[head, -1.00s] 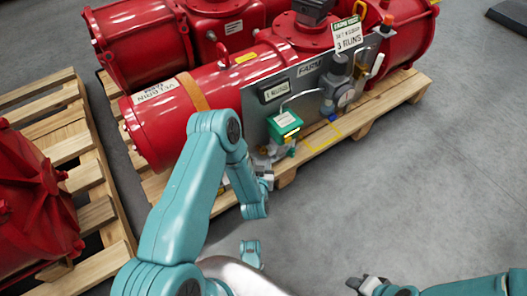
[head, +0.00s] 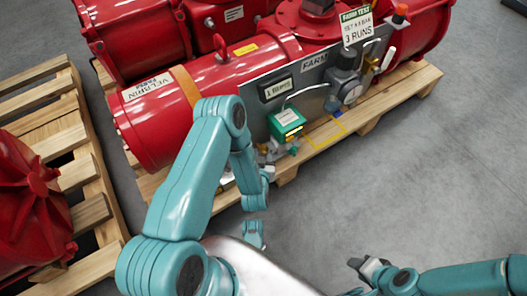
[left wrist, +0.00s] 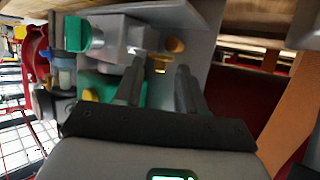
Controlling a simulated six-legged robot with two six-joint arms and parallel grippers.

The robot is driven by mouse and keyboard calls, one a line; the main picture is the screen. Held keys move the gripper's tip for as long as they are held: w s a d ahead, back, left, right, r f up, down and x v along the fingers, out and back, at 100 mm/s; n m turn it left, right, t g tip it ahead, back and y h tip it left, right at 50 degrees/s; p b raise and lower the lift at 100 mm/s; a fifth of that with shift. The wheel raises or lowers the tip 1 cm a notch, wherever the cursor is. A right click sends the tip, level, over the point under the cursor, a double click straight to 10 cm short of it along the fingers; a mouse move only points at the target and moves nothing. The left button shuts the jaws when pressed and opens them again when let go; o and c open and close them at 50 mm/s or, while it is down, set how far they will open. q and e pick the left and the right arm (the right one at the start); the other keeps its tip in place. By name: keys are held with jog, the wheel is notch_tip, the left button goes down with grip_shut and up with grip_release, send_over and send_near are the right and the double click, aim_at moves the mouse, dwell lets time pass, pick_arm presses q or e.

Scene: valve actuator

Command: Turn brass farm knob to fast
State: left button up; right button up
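In the head view the left gripper is mostly hidden behind my arm. My right gripper (head: 364,268) is low at the right, away from the panel; its opening is unclear.
A gauge and regulator (head: 345,88) and a sign reading 3 RUNS (head: 356,28) stand at the panel's right. The red actuator (head: 150,128) rests on a wooden pallet (head: 385,105). Another pallet (head: 90,212) lies left. The floor at right is clear.

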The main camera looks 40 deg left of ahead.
pick_arm(q)
jog(key=shift+r, duration=0.15)
pick_arm(e)
jog(key=shift+w, duration=0.15)
pick_arm(q)
grip_shut()
jog(key=shift+w+d+r+n+g+y+p, duration=0.15)
jog(key=shift+d+n+g+y+p, duration=0.2)
jog(key=shift+n+y+p, duration=0.2)
jog(key=shift+w+d+n+g+y, duration=0.15)
jog(key=shift+n+g+y, duration=0.1)
jog(key=shift+n+y, duration=0.25)
jog(key=shift+w+d+n+g+y, duration=0.15)
jog(key=shift+w+n+g+y, duration=0.1)
jog(key=shift+n+g+y, duration=0.6)
jog(key=shift+w+d+n+g+y, duration=0.1)
jog(key=shift+w+n+g+y, duration=0.1)
jog(key=shift+n+g+y, duration=0.55)
pick_arm(e)
jog(key=shift+s+r, duration=0.65)
